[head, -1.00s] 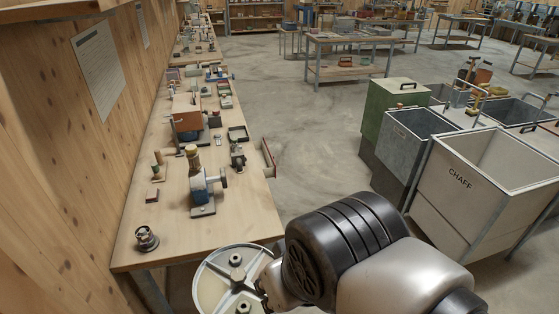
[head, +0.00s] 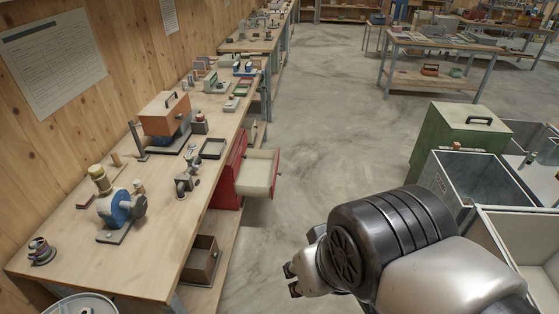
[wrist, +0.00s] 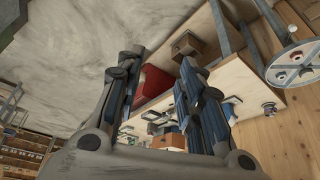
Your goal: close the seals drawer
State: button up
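A red drawer (head: 258,172) with a pale inside stands pulled out from the right side of the long wooden bench, below its top. It looks empty. Its label cannot be read, so I cannot confirm it is the seals drawer. In the wrist view, red panels (wrist: 155,82) of what looks like the same unit show between the fingers. My gripper (head: 292,279) is low and in front of the drawer in the head view, clear of it. In the wrist view my gripper (wrist: 161,58) has its fingers apart with nothing between them.
The bench (head: 170,235) carries a blue-wheeled device (head: 117,208), an orange box (head: 165,113) and small parts. An open box (head: 201,260) sits on its lower shelf. A green bin (head: 455,140) and metal bins stand right. The floor between is clear.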

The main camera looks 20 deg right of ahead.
aim_at(257, 175)
jog(key=i+l, duration=0.15)
jog(key=l, duration=0.15)
jog(key=i+l, duration=0.2)
jog(key=l, duration=0.15)
jog(key=i+l+u, duration=0.1)
jog(key=l, duration=0.2)
jog(key=i+l, duration=0.2)
jog(key=l, duration=0.15)
jog(key=i+l, duration=0.15)
jog(key=l, duration=0.2)
jog(key=i+l+u, duration=0.1)
jog(key=i+l+z, duration=0.2)
jog(key=i, duration=0.4)
jog(key=i+l+z, duration=0.15)
jog(key=i, duration=0.5)
